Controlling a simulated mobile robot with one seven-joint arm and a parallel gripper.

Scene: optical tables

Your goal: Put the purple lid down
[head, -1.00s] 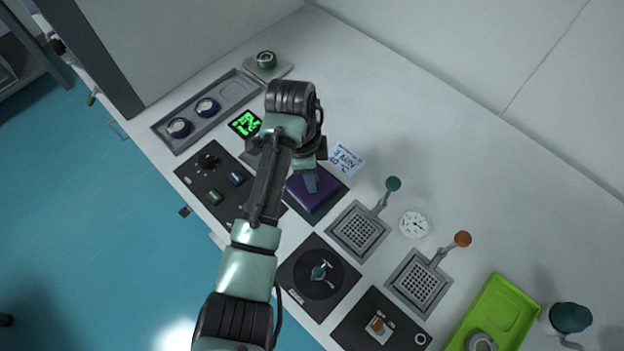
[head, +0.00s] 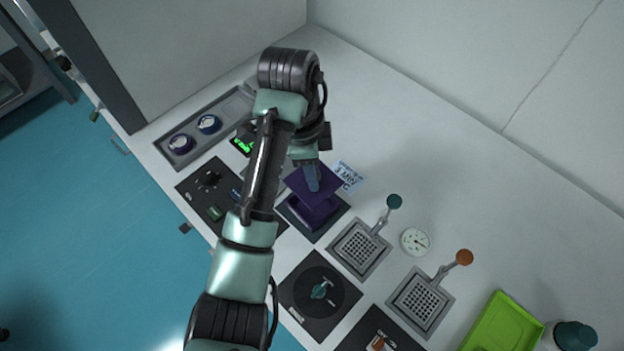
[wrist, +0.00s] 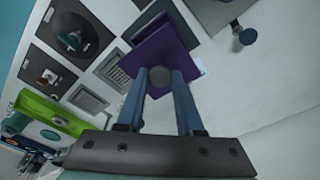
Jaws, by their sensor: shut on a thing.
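The purple lid (head: 330,181) is held in the air just above a purple open box (head: 312,212), and a gap shows between them. My gripper (head: 312,183) is shut on the lid's grey knob; in the wrist view the two blue fingers (wrist: 160,78) sit on either side of it. The lid also shows in the wrist view (wrist: 163,50), where it covers part of the box. The box stands on a dark square mat (head: 287,213). The inside of the box is mostly hidden by the lid.
A white printed card (head: 348,176) lies right of the lid. Two grey perforated plates (head: 360,248) with knobbed handles, a round dial (head: 415,241) and a green tray (head: 500,330) stand further right. A black control panel (head: 208,196) is on the left. The table behind is clear.

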